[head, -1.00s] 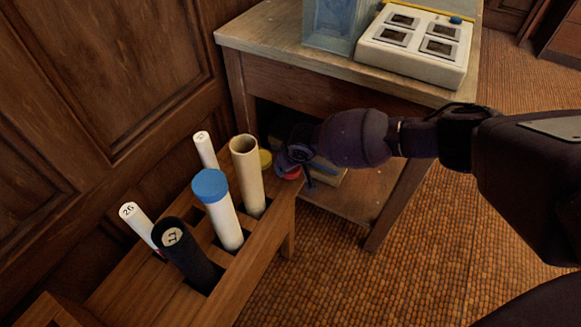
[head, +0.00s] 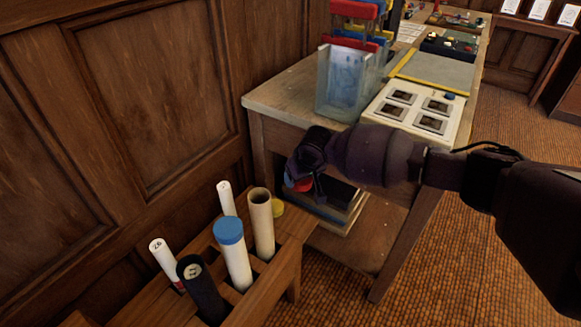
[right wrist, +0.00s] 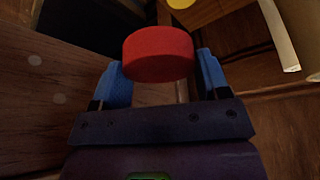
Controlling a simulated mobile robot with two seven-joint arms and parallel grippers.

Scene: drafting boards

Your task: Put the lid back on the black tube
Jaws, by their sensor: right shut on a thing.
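The black tube (head: 201,292) stands in the front of the wooden rack, its top uncapped with a numbered pale roll end showing inside. My right gripper (head: 303,180) is shut on a red lid (head: 301,184), held in the air above the far end of the rack. In the right wrist view the red lid (right wrist: 158,56) sits between the two blue fingertips (right wrist: 161,78). A yellow lid (head: 278,208) lies on the rack's far end; its edge also shows in the right wrist view (right wrist: 181,3). My left gripper is not in view.
The rack (head: 282,275) also holds a blue-capped white tube (head: 236,262), an open tan tube (head: 262,228) and two thin white rolls. A wooden table (head: 270,97) with a clear bin (head: 341,88) and a slide tray (head: 410,115) stands behind. The panelled wall is close at left.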

